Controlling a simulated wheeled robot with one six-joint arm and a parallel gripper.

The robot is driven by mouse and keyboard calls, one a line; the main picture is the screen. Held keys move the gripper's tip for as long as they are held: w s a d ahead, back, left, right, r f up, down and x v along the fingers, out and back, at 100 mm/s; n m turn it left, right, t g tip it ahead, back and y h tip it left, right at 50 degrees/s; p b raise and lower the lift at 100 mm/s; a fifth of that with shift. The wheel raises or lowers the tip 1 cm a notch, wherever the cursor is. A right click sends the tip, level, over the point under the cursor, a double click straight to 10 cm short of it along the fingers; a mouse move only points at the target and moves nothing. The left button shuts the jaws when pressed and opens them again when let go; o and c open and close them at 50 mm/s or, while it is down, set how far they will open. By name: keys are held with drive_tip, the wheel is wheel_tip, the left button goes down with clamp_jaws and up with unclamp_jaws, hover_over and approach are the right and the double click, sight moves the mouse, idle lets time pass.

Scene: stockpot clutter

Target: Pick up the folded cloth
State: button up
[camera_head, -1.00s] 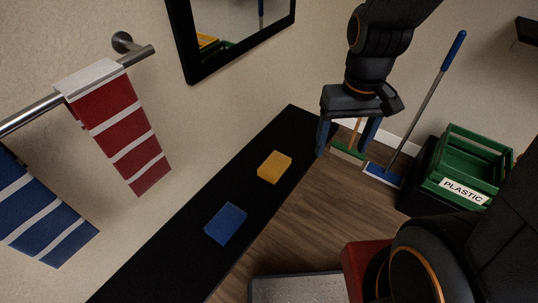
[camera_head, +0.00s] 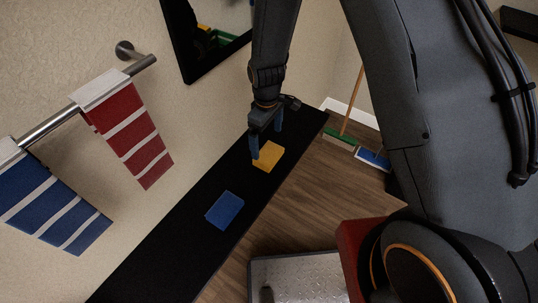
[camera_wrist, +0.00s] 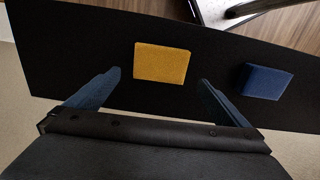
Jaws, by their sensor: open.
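A flat yellow block-like piece (camera_head: 270,160) lies on the black shelf (camera_head: 160,262) along the wall. A flat blue piece (camera_head: 225,210) lies on the same shelf, nearer the camera. I cannot tell for sure which of the two is the folded cloth. My gripper (camera_head: 267,145) is open and empty, close above the yellow piece. In the wrist view the yellow piece (camera_wrist: 162,63) shows just beyond the gap between the fingertips (camera_wrist: 160,77). The blue piece (camera_wrist: 266,81) lies to the right, outside the right finger. In the head view a finger partly covers the yellow piece.
A red-striped towel (camera_head: 130,135) and a blue-striped towel (camera_head: 48,205) hang on a wall rail (camera_head: 50,124). A black-framed mirror (camera_head: 190,65) hangs above the shelf. A broom (camera_head: 345,137) and a blue-headed mop (camera_head: 373,160) stand on the floor beyond the shelf.

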sight(269, 152)
drive_tip(key=f, duration=0.2)
drive_tip(key=f+p, duration=0.1)
drive_tip(key=f, duration=0.1)
drive_tip(key=f+p, duration=0.1)
drive_tip(key=shift+s+d+f, duration=0.25)
drive_tip(key=shift+d+f, duration=0.05)
drive_tip(key=shift+f, duration=0.1)
drive_tip(key=shift+w+f, duration=0.1)
drive_tip(key=shift+f, duration=0.4)
drive_tip(key=shift+c, duration=0.4)
drive_tip(key=c, duration=0.9)
drive_tip(key=shift+o, duration=0.2)
wheel_tip(269, 152, up, 10)
drive_tip(key=b, duration=0.2)
